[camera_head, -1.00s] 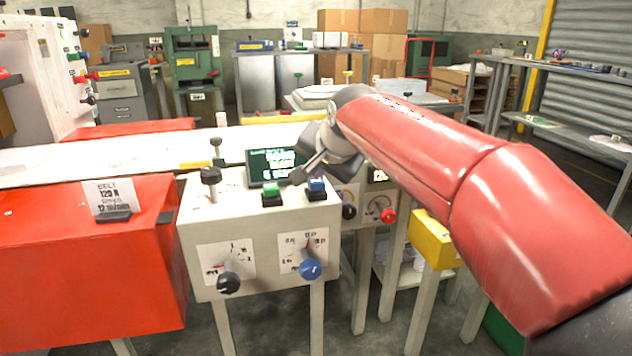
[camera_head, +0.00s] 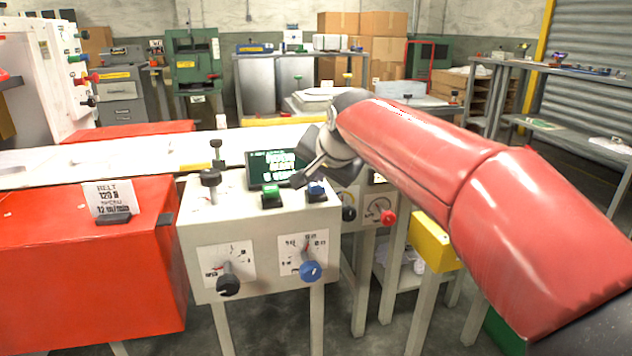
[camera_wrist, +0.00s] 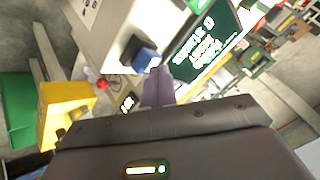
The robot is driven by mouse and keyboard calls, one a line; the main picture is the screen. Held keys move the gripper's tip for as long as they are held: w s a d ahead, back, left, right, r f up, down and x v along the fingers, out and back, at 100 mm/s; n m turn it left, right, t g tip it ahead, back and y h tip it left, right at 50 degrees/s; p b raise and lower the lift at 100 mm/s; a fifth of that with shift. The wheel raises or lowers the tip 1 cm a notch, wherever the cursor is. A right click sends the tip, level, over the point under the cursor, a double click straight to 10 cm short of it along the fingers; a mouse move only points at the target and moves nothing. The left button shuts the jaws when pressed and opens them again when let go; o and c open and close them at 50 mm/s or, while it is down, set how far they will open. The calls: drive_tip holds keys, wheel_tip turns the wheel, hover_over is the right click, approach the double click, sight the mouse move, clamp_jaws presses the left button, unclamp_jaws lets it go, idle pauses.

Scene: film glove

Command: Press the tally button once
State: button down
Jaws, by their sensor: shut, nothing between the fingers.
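A grey control box (camera_head: 205,245) stands in front of me. On its top are a green button (camera_head: 271,196) and a blue button (camera_head: 317,190), each on a black base, beside a dark screen (camera_head: 268,167) with pale text. I cannot read which button is labelled tally. My gripper (camera_head: 296,184) is shut and empty, its tip between the two buttons in the head view and close to the blue one. In the wrist view the shut fingers (camera_wrist: 158,75) point toward the blue button (camera_wrist: 145,59), which is just beyond and left of their tip. I cannot tell whether they touch.
A black lever (camera_head: 209,180) rises from the box's left side. Black and blue knobs (camera_head: 311,270) are on its front. A red belt unit (camera_head: 80,265) adjoins at left. A second panel with a red knob (camera_head: 388,217) and a yellow box (camera_head: 432,240) stand at right.

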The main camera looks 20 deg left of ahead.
sight(319, 187)
drive_tip(key=shift+r+p, duration=0.6)
drive_tip(key=shift+r, duration=0.15)
wheel_tip(319, 187, up, 5)
drive_tip(key=p, duration=0.4)
drive_tip(key=shift+r+p, duration=0.1)
drive_tip(key=shift+p, duration=0.2)
drive_tip(key=shift+d, duration=0.1)
